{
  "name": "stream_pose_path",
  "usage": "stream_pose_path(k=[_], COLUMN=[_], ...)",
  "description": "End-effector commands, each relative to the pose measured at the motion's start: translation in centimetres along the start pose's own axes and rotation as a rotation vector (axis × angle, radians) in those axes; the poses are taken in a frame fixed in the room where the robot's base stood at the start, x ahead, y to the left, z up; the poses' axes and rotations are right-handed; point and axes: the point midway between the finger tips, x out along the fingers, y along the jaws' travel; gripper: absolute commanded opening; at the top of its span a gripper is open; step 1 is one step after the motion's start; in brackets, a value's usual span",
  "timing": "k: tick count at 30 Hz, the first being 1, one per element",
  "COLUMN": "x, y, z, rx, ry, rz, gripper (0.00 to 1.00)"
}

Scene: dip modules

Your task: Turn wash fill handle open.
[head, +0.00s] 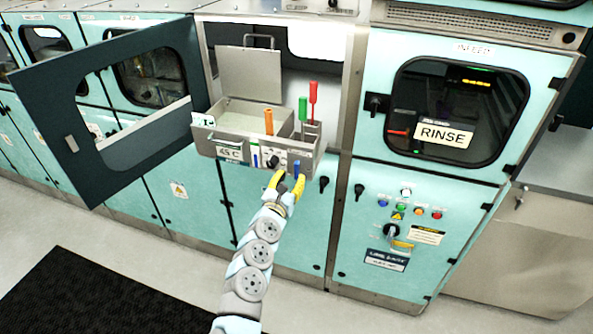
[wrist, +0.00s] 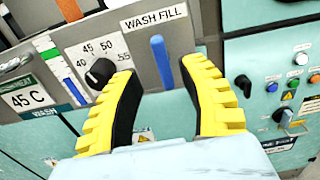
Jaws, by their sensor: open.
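The wash fill handle is a blue upright bar (wrist: 161,62) under the WASH FILL label (wrist: 153,18) on the grey front panel. It also shows small in the head view (head: 296,167). My gripper (wrist: 162,72) is open, with one yellow-and-black finger on each side of the handle in the wrist view. I cannot tell whether either finger touches it. The head view shows my gripper (head: 287,182) just below the panel, its fingers partly covering the panel's lower edge.
A black temperature knob (wrist: 99,73) sits close to the left finger. The grey bath (head: 206,137) holds orange, green and red handles. An open dark door (head: 50,100) stands left. The RINSE cabinet (head: 375,203) with buttons is at the right.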

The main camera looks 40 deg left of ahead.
Motion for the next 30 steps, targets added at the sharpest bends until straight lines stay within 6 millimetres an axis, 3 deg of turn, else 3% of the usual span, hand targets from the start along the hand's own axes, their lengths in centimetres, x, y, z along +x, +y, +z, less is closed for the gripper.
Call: stream_pose_path(k=[18, 30], x=[3.9, 4.5], y=[-0.1, -0.3], z=[0.0, 0.2], rx=[-0.001, 0.001], ry=[-0.001, -0.001], rz=[-0.002, -0.006], gripper=[0.41, 0.41])
